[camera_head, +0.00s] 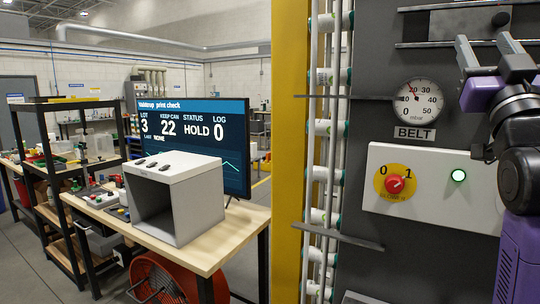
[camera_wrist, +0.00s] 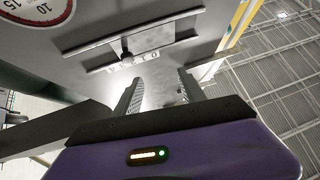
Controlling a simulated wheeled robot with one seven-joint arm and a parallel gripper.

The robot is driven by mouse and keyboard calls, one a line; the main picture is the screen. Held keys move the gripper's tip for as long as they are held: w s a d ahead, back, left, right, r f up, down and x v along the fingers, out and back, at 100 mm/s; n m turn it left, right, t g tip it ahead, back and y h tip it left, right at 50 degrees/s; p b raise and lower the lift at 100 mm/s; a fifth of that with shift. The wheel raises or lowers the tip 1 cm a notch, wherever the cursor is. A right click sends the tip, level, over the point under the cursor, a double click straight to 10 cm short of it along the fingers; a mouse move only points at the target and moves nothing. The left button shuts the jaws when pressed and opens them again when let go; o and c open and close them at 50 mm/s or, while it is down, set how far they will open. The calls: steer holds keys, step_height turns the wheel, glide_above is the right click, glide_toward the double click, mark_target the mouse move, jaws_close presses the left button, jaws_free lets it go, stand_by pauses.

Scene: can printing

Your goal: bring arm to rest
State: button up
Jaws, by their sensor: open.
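My gripper (camera_head: 488,46) is raised at the upper right in the head view, in front of the dark machine panel (camera_head: 378,134). Its two fingers point upward and stand apart with nothing between them. In the wrist view my gripper (camera_wrist: 160,88) also shows open and empty, with the panel and a metal rail (camera_wrist: 135,40) beyond the fingertips. My purple arm runs down the right edge of the head view.
A round gauge (camera_head: 418,102) marked BELT and a white box with a red knob (camera_head: 395,184) and lit green lamp (camera_head: 458,175) are left of my arm. Cans line a vertical track (camera_head: 325,128). A bench (camera_head: 225,240) holds a grey box (camera_head: 178,198) and screen (camera_head: 196,132).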

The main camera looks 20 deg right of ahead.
steer(key=s+a+f+n+y, duration=0.1)
steer(key=a+f+y, duration=0.3)
steer(key=f, duration=0.8)
steer(key=s+a+f+n+t+y+b, duration=0.1)
steer(key=a+f, duration=0.5)
steer(key=f, duration=0.7)
steer(key=s+a+f+n+y, duration=0.1)
steer(key=a+f+y, duration=0.3)
steer(key=f, duration=0.8)
steer(key=s+a+f+n+g+y, duration=0.1)
steer(key=s+a+f+g+y, duration=0.1)
steer(key=s+a+f, duration=0.3)
steer(key=s+a+f+n+g+y+b, duration=0.1)
steer(key=s+a+f, duration=0.4)
steer(key=s+f, duration=0.6)
steer(key=s+a+f+n+g+y, duration=0.1)
steer(key=s+a+f+g+y, duration=0.2)
steer(key=s+f, duration=0.6)
steer(key=shift+s+a+g+y+b, duration=0.35)
steer(key=shift+s+a+g, duration=0.3)
steer(key=shift+a, duration=0.35)
steer(key=shift+r, duration=0.1)
